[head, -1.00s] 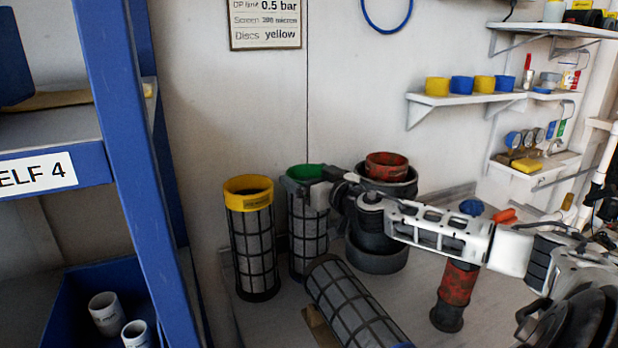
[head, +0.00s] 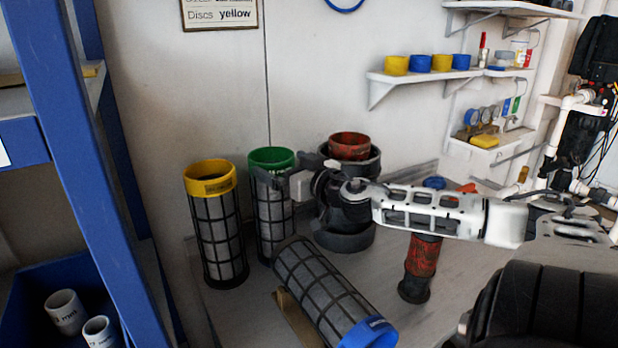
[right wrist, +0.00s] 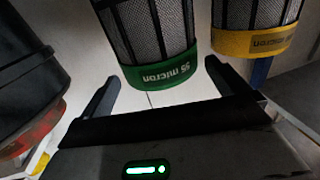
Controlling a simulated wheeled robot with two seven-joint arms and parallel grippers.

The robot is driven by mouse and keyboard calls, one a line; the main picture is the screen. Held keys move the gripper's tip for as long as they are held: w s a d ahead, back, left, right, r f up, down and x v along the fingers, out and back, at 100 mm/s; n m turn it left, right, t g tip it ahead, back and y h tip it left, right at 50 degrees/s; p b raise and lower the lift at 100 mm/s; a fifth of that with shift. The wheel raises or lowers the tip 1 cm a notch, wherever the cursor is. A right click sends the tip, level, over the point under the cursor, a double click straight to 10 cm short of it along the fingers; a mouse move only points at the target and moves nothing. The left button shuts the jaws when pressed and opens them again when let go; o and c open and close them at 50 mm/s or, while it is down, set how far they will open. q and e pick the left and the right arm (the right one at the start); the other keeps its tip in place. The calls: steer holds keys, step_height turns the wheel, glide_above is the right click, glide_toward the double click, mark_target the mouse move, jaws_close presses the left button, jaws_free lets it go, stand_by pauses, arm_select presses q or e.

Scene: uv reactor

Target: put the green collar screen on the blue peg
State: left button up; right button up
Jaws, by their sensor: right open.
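The green collar screen (head: 271,158) stands upright on the bench against the wall, a dark mesh cylinder with its green collar on top. My right gripper (head: 276,177) is beside its upper part, in front of and just below the collar. In the right wrist view, the green collar (right wrist: 165,75) lies ahead of the open fingers (right wrist: 160,78), roughly between their tips; contact cannot be told. Nothing is held. A blue knob-like top (head: 434,183) shows behind my right arm; I cannot tell if it is the blue peg. My left gripper is out of view.
A yellow collar screen (head: 210,182) stands just left. A blue collar screen (head: 368,333) lies on its side in front. A black housing with a red rim (head: 349,147) stands right of the green screen. A red-and-black cylinder (head: 423,262) stands under my arm. Blue shelving (head: 95,170) is left.

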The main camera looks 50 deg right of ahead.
steer(key=s+p, duration=0.2)
steer(key=s, duration=0.5)
steer(key=shift+a, duration=0.3)
steer(key=shift+s, duration=0.1)
